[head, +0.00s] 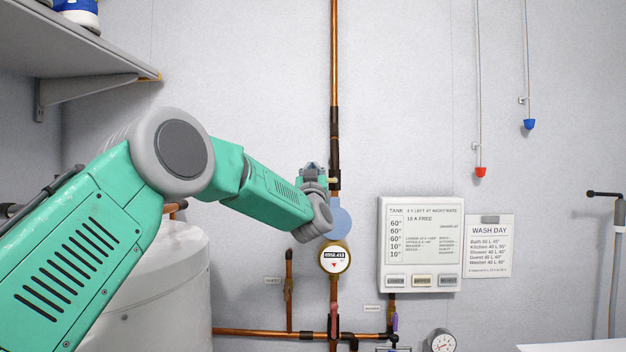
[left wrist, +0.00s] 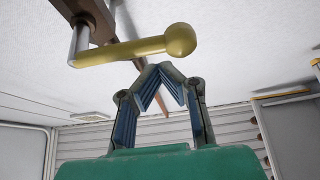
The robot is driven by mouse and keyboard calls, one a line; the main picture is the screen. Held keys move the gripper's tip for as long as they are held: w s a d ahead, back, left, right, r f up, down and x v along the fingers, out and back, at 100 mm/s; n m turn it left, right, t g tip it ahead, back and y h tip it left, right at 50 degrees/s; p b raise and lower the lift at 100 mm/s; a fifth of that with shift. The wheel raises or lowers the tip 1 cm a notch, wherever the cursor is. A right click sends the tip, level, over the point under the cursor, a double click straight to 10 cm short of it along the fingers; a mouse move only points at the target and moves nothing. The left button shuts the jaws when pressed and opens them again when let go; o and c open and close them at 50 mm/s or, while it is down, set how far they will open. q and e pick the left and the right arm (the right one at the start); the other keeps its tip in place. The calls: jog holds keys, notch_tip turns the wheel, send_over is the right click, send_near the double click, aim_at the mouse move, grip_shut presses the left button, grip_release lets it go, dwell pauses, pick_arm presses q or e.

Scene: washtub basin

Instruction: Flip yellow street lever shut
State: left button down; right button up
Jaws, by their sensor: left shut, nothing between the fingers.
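The yellow lever (left wrist: 125,50) has a round ball at its free end. In the left wrist view it runs across the picture from a silver stem (left wrist: 78,40) on the copper pipe (left wrist: 98,14). In the head view only a small yellow bit (head: 332,181) shows beside the upright pipe, mostly hidden by my gripper. My left gripper (left wrist: 160,72) is shut and empty, its fingertips meeting just below the lever in the left wrist view. I cannot tell whether they touch it. In the head view the left gripper (head: 313,169) is up against the pipe. My right gripper is not in view.
Below the gripper are a blue disc (head: 340,216) and a round brass meter (head: 334,259) on the upright pipe (head: 335,70). A tank panel (head: 419,244) and WASH DAY sheet (head: 489,246) are to the right. A shelf (head: 70,62) juts out upper left. A white tank (head: 165,285) stands below the arm.

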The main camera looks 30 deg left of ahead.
pick_arm(q)
jog(key=d+r+b+v, duration=0.1)
jog(key=v, duration=0.9)
jog(key=shift+s+d+r+b, duration=0.15)
jog(key=shift+s+r+b, duration=0.1)
jog(key=shift+b, duration=0.05)
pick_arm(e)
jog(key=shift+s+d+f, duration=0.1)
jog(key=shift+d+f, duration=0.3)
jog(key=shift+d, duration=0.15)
